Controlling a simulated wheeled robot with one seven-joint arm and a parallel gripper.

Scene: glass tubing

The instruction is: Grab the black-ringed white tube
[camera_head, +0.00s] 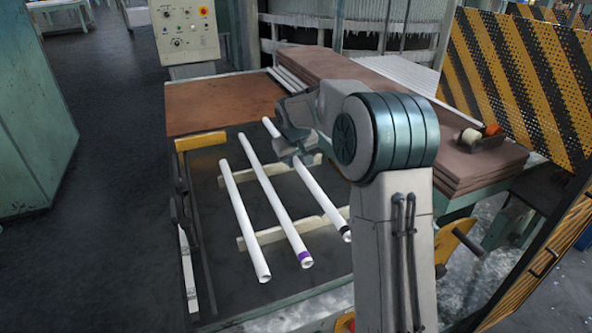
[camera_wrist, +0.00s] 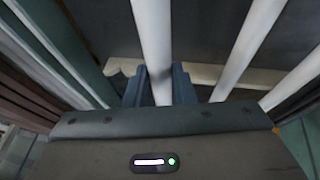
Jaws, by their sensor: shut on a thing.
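The black-ringed white tube (camera_head: 322,202) is the rightmost of three white tubes in the head view, slanting over two pale cross bars. Its black ring (camera_head: 346,231) is at the near end, close to my arm. My gripper (camera_head: 293,151) is at the tube's far part. In the wrist view, my gripper (camera_wrist: 159,88) is shut with one blue-grey finger on each side of a white tube (camera_wrist: 153,40). The ring does not show in the wrist view. I cannot tell whether the tube is raised off the bars.
A purple-ringed tube (camera_head: 271,199) and a plain white tube (camera_head: 243,220) lie to the left. The pale cross bars (camera_head: 270,236) sit on a dark bed. Stacked brown boards (camera_head: 480,166) and a yellow-black striped guard (camera_head: 530,80) stand right.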

